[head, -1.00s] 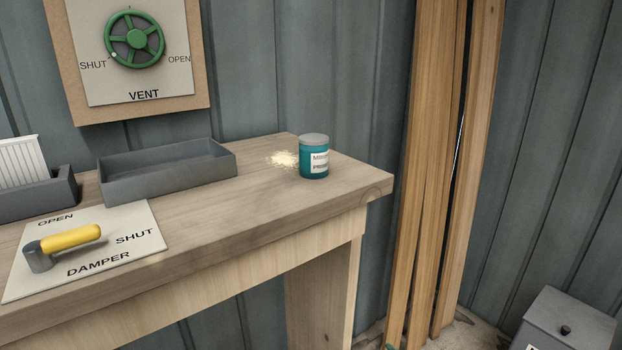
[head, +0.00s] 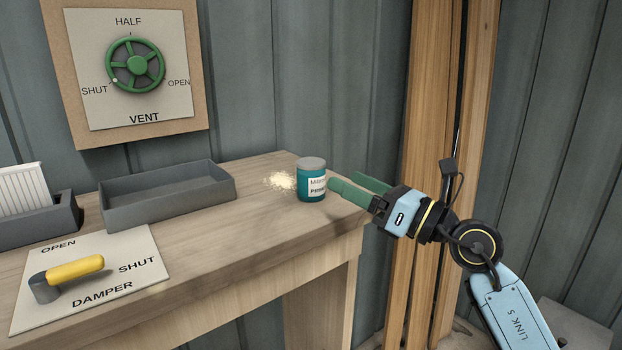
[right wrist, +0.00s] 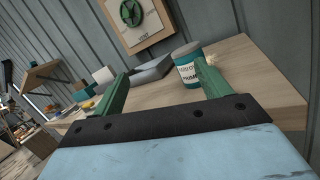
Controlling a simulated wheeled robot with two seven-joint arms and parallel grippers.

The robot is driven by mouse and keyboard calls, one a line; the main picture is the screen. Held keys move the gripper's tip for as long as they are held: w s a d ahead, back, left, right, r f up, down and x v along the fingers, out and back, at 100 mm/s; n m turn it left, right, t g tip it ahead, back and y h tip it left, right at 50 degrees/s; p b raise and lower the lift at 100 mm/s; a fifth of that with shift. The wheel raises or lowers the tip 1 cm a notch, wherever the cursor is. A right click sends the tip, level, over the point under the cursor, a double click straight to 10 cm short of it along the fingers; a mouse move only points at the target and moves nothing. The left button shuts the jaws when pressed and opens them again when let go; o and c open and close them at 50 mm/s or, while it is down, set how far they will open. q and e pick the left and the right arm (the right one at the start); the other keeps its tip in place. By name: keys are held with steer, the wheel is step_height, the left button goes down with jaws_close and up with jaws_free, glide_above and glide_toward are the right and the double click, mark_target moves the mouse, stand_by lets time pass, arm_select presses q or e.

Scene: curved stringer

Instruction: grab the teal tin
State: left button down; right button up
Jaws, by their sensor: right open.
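The teal tin (head: 311,182) has a grey lid and a white label. It stands upright on the right end of the wooden bench, and it also shows in the right wrist view (right wrist: 187,68). My right gripper (head: 343,184) has green fingers and is open, just right of the tin in the head view. In the right wrist view the tin is beyond the fingers (right wrist: 160,85), nearer the right finger, which covers part of its lower right side. Nothing is between the fingers. My left gripper is not in view.
A pale powder patch (head: 280,181) lies left of the tin. A grey tray (head: 168,191) and a yellow-handled damper lever (head: 75,268) are further left on the bench (head: 240,225). A green vent wheel (head: 135,65) is on the wall. Upright timber boards (head: 425,120) stand at right.

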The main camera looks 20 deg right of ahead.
mark_target(324, 170)
steer(key=w+h, duration=0.1)
steer(key=w, duration=0.1)
steer(key=w+a+n+h+p, duration=0.1)
steer(key=w, duration=0.2)
steer(key=w+g+h, duration=0.1)
steer(key=w, duration=0.2)
steer(key=shift+a+f+n+p, duration=0.2)
steer(key=shift+f+n+p, duration=0.05)
steer(key=shift+n+p, duration=0.15)
steer(key=shift+p+x, duration=0.85)
steer(key=shift+x, duration=2.35)
steer(key=shift+s+a+f, duration=0.1)
steer(key=shift+s+f, duration=0.05)
steer(key=c, duration=1.2)
